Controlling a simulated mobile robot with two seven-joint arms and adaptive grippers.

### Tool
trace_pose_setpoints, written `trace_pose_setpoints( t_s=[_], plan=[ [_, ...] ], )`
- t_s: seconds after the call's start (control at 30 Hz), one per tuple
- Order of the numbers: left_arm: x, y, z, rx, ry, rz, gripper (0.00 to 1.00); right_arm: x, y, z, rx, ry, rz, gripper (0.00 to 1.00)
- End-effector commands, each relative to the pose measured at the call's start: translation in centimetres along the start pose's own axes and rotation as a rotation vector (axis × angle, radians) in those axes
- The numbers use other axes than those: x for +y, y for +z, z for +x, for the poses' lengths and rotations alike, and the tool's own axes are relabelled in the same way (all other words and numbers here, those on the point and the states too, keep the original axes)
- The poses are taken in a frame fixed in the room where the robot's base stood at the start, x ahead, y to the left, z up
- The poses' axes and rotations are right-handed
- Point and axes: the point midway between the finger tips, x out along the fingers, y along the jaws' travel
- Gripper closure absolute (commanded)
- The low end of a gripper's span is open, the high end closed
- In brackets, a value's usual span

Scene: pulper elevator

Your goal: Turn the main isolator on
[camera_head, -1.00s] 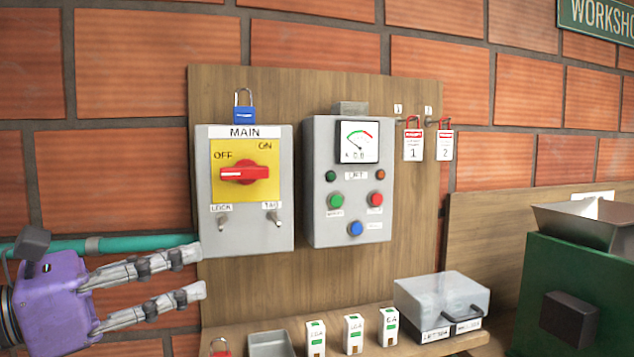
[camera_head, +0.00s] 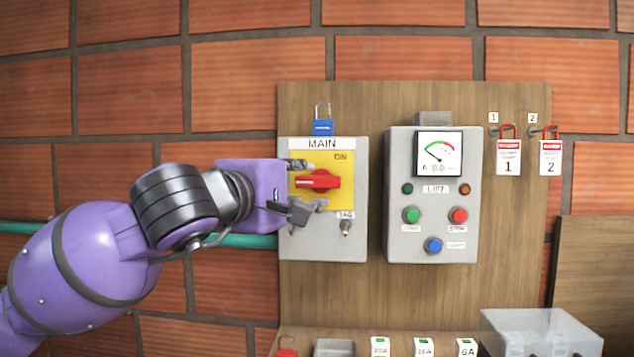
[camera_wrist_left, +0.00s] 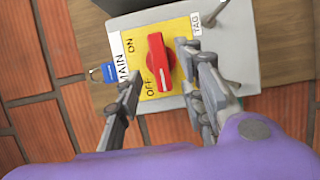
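The main isolator is a grey box (camera_head: 347,250) with a yellow plate (camera_head: 345,196) and a red rotary handle (camera_head: 325,181). The handle lies horizontally, its white mark toward the left; in the left wrist view the red handle (camera_wrist_left: 158,62) has its marked end beside the OFF label. My left gripper (camera_head: 306,184) is at the plate's left side, one finger above and one below the handle's left end. In the left wrist view its fingers (camera_wrist_left: 163,82) are spread on either side of the handle, with gaps visible. My gripper hides the OFF label in the head view. My right gripper is not in view.
A blue padlock (camera_head: 323,126) sits above the isolator. The LIFT box (camera_head: 400,245) with gauge and buttons stands close to the right. Two tagged red padlocks (camera_head: 508,155) hang further right. A shelf below holds several fuses (camera_head: 424,347) and a clear-lidded box (camera_head: 540,330).

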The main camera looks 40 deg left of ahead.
Motion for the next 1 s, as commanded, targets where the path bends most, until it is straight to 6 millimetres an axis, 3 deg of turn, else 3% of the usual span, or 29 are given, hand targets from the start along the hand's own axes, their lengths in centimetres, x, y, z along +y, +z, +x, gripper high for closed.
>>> trace_pose_setpoints(
  t_s=[0.27,0.6,0.87,1.0],
  plan=[
    [0.1,0.0,3.5,-0.001,0.001,0.000,0.64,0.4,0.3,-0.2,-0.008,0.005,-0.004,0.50],
    [0.0,0.0,4.0,-0.002,0.001,-0.001,0.64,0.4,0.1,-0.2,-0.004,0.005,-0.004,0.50],
    [0.0,0.0,4.0,-0.002,0.000,-0.002,0.98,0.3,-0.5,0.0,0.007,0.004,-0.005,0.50],
    [0.0,0.0,4.0,-0.002,0.000,-0.001,1.00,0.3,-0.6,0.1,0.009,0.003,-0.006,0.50]
  ],
)
